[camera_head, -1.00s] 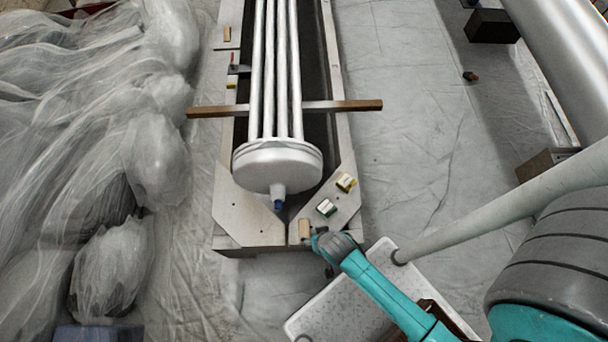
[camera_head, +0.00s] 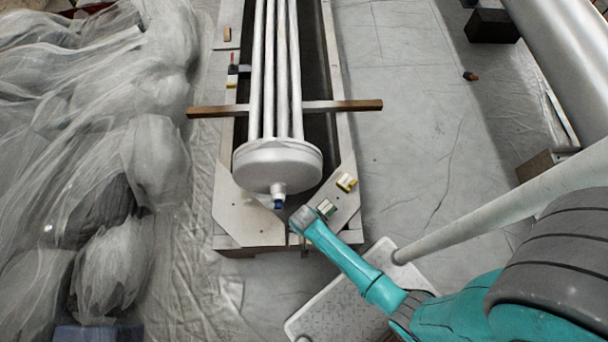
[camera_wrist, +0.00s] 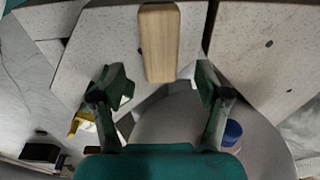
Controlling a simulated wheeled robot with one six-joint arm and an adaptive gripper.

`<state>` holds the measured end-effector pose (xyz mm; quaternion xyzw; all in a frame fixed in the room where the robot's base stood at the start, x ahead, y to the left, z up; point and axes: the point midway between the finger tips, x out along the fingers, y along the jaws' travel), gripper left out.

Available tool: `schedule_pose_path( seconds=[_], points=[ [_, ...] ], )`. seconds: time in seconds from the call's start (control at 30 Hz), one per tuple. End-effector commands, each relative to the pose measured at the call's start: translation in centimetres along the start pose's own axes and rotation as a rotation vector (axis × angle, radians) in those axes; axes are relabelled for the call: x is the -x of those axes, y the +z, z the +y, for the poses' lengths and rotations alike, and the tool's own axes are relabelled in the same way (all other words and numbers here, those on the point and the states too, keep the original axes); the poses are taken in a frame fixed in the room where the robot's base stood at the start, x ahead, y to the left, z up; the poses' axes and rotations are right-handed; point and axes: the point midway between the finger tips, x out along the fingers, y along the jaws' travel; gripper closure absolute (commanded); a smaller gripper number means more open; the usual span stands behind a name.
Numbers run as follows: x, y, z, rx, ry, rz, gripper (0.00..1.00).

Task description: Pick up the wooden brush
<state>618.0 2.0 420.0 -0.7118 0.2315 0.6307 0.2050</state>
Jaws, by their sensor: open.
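The wooden brush (camera_wrist: 159,42) shows in the wrist view as a pale, rounded wooden block lying lengthwise on the speckled light plate (camera_wrist: 105,32). My gripper (camera_wrist: 160,82) is open, with its two dark green fingers apart and empty. The brush lies beyond the fingertips, nearly centred between them, with its near end close to their line. I cannot tell the height gap. In the head view my gripper (camera_head: 302,218) is over the plate's front right corner and hides the brush.
The large white cylinder end (camera_head: 277,165) with a blue-tipped nozzle (camera_head: 278,204) stands beside my gripper. Plastic-wrapped bundles (camera_head: 100,200) fill the left.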

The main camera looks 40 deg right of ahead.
Motion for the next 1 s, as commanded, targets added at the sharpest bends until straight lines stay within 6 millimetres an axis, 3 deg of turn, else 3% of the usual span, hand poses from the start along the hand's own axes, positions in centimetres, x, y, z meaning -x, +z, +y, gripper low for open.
schedule_pose_path(
  seconds=[0.5, 0.83, 1.0],
  points=[
    [-4.9, 0.2, -0.1, 0.000, 0.000, 0.000, 0.25],
    [-5.3, 0.3, -0.1, 0.000, 0.000, 0.000, 0.25],
    [-5.3, 0.3, -0.1, 0.000, 0.000, 0.000, 0.68]
  ],
)
